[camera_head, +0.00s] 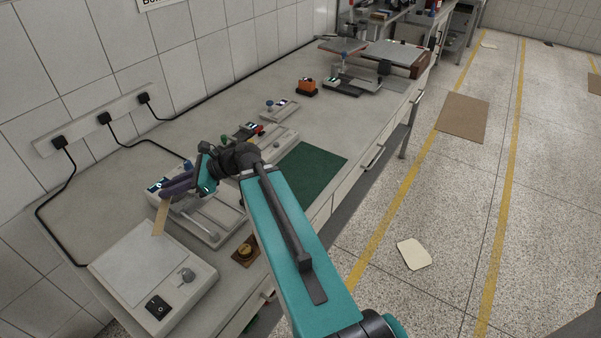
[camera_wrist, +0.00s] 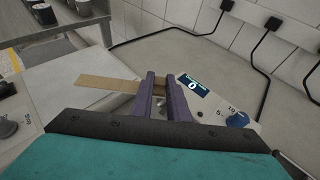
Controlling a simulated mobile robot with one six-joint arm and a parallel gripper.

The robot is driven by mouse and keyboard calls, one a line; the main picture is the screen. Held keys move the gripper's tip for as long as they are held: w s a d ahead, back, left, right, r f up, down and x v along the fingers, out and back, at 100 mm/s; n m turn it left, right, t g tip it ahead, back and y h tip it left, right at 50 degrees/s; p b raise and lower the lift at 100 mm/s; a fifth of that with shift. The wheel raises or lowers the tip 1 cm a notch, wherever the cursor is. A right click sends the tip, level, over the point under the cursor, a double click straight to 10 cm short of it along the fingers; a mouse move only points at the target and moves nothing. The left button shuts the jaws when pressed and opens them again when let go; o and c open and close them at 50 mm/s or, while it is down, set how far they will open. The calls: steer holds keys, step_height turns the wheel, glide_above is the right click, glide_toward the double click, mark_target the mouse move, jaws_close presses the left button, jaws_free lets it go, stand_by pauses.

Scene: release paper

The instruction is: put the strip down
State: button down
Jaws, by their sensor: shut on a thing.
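A narrow tan strip (camera_head: 160,217) sticks out from the purple fingertips of my gripper (camera_head: 167,188). In the wrist view the strip (camera_wrist: 106,83) extends to the left of the fingers of my gripper (camera_wrist: 160,80). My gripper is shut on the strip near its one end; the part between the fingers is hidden. The strip's free end is close to the far corner of a white flat-topped device (camera_head: 135,268) in the head view. I cannot tell whether it touches anything.
A white instrument with a display and blue knob (camera_wrist: 237,120) stands beside my fingers. A brown block with a round weight (camera_head: 245,251) sits near the bench edge. A green mat (camera_head: 312,170) lies farther along. Black cables run from wall sockets (camera_head: 104,118). The bench by the wall is clear.

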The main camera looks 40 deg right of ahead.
steer(key=d, duration=0.4)
steer(key=s+d+m+t+h+b, duration=0.1)
steer(key=d, duration=0.4)
steer(key=s+d+f+m, duration=0.1)
steer(key=d, duration=0.4)
steer(key=shift+s+t, duration=0.25)
steer(key=shift+t, duration=0.15)
steer(key=s+d+m+t+h+b, duration=0.1)
steer(key=s+d, duration=0.3)
steer(key=d, duration=0.4)
steer(key=s+d+f+m+h, duration=0.1)
steer(key=s+d+h, duration=0.1)
steer(key=s+d, duration=0.3)
steer(key=s+d+m+t+h+b, duration=0.1)
steer(key=s+d, duration=0.4)
steer(key=d, duration=0.6)
steer(key=shift+s+d+f+m+t+b, duration=0.1)
steer(key=shift+d+f+m+t+b, duration=0.05)
steer(key=shift+f+m+t+b, duration=0.3)
steer(key=s+d+m+h, duration=0.2)
steer(key=s+d, duration=0.6)
steer(key=s, duration=0.2)
steer(key=shift+s+d+f+t+h+b, duration=0.25)
steer(key=shift+s+d+t+h+b, duration=0.1)
steer(key=shift+s+d+h+b, duration=0.1)
steer(key=shift+w, duration=0.1)
steer(key=p, duration=0.3)
glide_above(319, 166)
steer(key=shift+a+f, duration=0.15)
steer(key=shift+f, duration=0.55)
